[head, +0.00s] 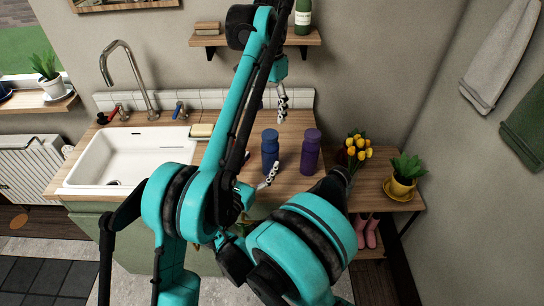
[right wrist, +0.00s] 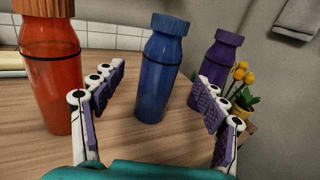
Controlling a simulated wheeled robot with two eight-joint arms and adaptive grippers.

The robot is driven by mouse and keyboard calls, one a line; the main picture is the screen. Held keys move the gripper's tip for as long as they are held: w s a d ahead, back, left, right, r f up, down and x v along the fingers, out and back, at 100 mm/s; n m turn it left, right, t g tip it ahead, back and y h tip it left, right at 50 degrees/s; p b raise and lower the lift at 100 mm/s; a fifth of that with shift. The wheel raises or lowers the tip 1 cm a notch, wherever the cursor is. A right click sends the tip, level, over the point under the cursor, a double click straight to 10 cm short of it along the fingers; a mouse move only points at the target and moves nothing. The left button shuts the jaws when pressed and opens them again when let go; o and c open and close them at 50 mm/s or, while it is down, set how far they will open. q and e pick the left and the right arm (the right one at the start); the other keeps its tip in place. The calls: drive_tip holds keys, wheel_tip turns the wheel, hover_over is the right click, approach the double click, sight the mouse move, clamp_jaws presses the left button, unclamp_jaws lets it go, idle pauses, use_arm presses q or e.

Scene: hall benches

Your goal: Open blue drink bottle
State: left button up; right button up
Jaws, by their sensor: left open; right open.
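The blue drink bottle (head: 270,152) stands upright on the wooden counter, with its ribbed blue cap on. In the right wrist view the blue bottle (right wrist: 158,80) is between and beyond the fingers of my open right gripper (right wrist: 161,78); I see no contact. In the head view my right gripper (head: 267,178) is just in front of the bottle, partly hidden by my arm. My left gripper (head: 281,104) is open and empty, above and behind the blue bottle. A purple bottle (head: 310,152) stands to its right. An orange-red bottle (right wrist: 50,75) stands to its left, hidden in the head view.
A white sink (head: 130,155) with a tap is at the left of the counter (head: 285,190). A shelf (head: 210,41) hangs on the wall above. Yellow flowers (head: 358,147) and a potted plant (head: 403,178) stand at the right. Bare counter lies in front of the bottles.

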sight(270, 133)
use_arm(q)
drive_tip(key=shift+s, duration=0.1)
use_arm(e)
drive_tip(key=x, duration=0.7)
drive_tip(key=shift+w+d, duration=0.1)
drive_tip(key=shift+d, duration=0.05)
clamp_jaws()
use_arm(q)
drive_tip(key=m, duration=1.7)
drive_tip(key=shift+m, duration=0.4)
drive_tip(key=m, duration=0.4)
drive_tip(key=shift+m, duration=0.3)
drive_tip(key=shift+f, duration=3.95)
